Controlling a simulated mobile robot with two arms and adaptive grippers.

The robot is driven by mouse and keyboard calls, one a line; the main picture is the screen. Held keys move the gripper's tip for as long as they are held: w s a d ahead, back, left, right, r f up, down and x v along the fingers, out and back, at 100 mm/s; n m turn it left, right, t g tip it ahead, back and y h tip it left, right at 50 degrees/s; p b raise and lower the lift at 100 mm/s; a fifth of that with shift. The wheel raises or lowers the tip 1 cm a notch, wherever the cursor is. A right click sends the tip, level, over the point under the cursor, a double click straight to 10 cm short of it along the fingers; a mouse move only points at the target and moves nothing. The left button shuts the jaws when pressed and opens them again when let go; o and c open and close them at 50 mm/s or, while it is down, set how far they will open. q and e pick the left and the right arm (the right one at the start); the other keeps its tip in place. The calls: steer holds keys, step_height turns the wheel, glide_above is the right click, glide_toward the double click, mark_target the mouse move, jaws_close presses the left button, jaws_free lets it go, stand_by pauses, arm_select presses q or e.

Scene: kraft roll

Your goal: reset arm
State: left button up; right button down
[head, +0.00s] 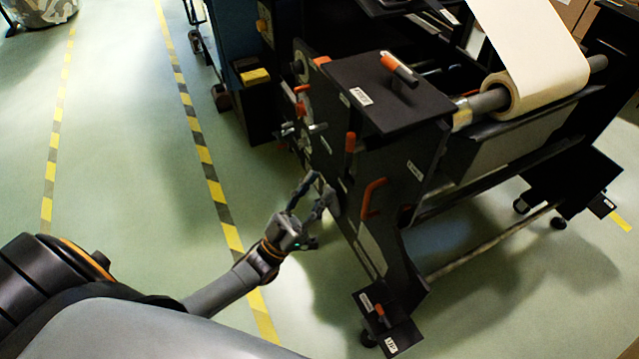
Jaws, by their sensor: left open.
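My left gripper (315,194) is in the lower middle of the head view. Its two fingers are spread apart and nothing shows between them. It is beside the side panel of a black machine (395,170); I cannot tell whether the fingertips touch the panel. My left arm comes in from the lower left and is extended toward the machine. My right gripper is not in the head view.
A white kraft roll (535,75) sits on a shaft on the machine. An orange handle (371,197) and an orange-handled tool (398,68) show on it. Yellow-black floor tape (204,153) runs left of it. Green floor (120,130) is clear at left.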

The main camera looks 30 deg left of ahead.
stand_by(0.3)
arm_select(q)
step_height(320, 180, down, 18)
steer(key=w+d+n+g+y, duration=0.2)
steer(key=w+d+g+y, duration=0.1)
steer(key=g+y, duration=0.45)
steer(key=s+f+g+y, duration=0.2)
steer(key=s+f+g, duration=0.3)
steer(key=f, duration=0.4)
steer(key=s+a+f+g+y, duration=0.1)
steer(key=s+f+g, duration=0.4)
steer(key=s, duration=0.4)
steer(key=s+a+f+g+y, duration=0.15)
steer(key=s+f+g, duration=0.3)
steer(key=s, duration=0.45)
steer(key=s+a+g+p, duration=0.1)
steer(key=s+a+p, duration=0.2)
steer(key=s+p, duration=1.3)
steer(key=shift+s+f, duration=0.45)
steer(key=shift+s, duration=0.05)
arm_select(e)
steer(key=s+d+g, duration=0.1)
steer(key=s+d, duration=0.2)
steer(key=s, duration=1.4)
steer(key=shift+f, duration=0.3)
